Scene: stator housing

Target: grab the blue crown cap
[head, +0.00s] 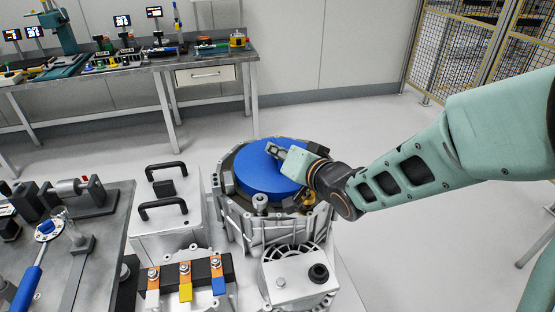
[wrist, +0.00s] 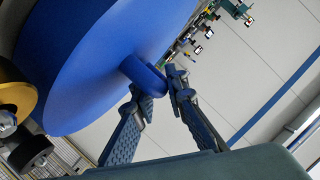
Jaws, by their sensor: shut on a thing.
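The blue crown cap (head: 257,168) is a broad round blue disc on top of the metal stator housing (head: 262,232) in the head view. In the wrist view the cap (wrist: 95,55) fills the upper left, and a short blue knob (wrist: 143,75) stands out from its face. My gripper (head: 274,151) reaches over the cap from the right. In the wrist view my gripper (wrist: 160,90) has its two fingers at the knob, shut on it. The fingertips partly hide the knob. Whether the cap is lifted off the housing, I cannot tell.
A grey box with two black handles (head: 166,211) stands left of the housing. A cluttered workbench (head: 60,245) is at the left, another (head: 130,66) at the back. Floor at the right is clear.

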